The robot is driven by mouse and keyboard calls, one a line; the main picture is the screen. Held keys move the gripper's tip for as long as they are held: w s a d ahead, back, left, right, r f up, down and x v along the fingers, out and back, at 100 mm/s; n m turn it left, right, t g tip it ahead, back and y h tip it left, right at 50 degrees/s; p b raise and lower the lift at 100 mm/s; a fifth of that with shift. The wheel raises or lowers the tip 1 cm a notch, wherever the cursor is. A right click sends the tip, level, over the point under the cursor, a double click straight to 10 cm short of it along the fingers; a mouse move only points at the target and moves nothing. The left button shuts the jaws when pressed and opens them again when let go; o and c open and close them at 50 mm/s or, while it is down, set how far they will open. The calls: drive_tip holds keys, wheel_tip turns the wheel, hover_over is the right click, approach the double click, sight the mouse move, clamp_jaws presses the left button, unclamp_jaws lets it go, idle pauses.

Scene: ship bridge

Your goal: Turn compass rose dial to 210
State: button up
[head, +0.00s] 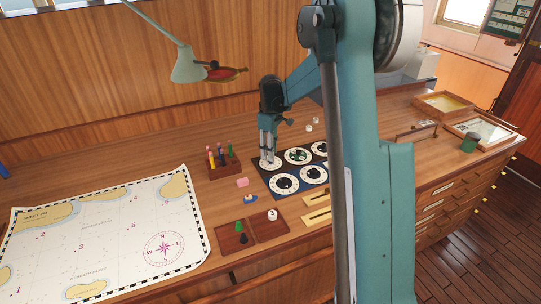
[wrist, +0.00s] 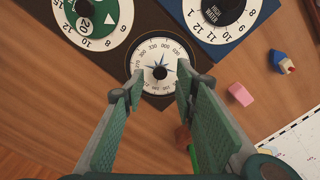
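The compass rose dial (wrist: 141,69) is a white disc with a blue star, degree numbers round its rim and a small black centre knob (wrist: 160,73). It sits on a dark board and also shows in the head view (head: 277,162), partly covered by my gripper. My gripper (wrist: 160,86) is open, with one green-padded finger on each side of the dial's near half and nothing between them. In the head view my gripper (head: 267,158) points down over the dial. I cannot tell whether the fingertips touch it. Its exact reading is too small to tell.
A green-centred dial (head: 298,156) and several other dials stand close by. A pencil block (head: 224,168), a pink eraser (head: 242,183) and a small blue object (head: 250,199) lie left of the board. A chart (head: 110,225) covers the desk's left; a lamp (head: 188,68) hangs behind.

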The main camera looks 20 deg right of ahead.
wheel_tip(320, 180, up, 10)
drive_tip(key=shift+f, duration=0.15)
idle(0.3)
idle(0.5)
drive_tip(key=s+a+r+m+t, duration=0.1)
drive_tip(key=s+a+r, duration=0.25)
drive_tip(key=s, duration=0.45)
drive_tip(key=s+a+r+m+t, duration=0.1)
drive_tip(key=s+a+r+m, duration=0.2)
drive_tip(key=s, duration=0.4)
drive_tip(key=s+a+r+t, duration=0.2)
drive_tip(key=s+a+r, duration=0.25)
drive_tip(key=s, duration=0.35)
drive_tip(key=s+a+f+m+t, duration=0.1)
drive_tip(key=s+a+f+m, duration=0.1)
drive_tip(key=s, duration=0.8)
drive_tip(key=s+a+f+m+t+b, duration=0.1)
drive_tip(key=s+a+f, duration=0.3)
drive_tip(key=s, duration=0.5)
drive_tip(key=shift+s+f+m+t, duration=0.35)
drive_tip(key=shift+f+m+t, duration=0.1)
drive_tip(key=shift+m+t, duration=0.15)
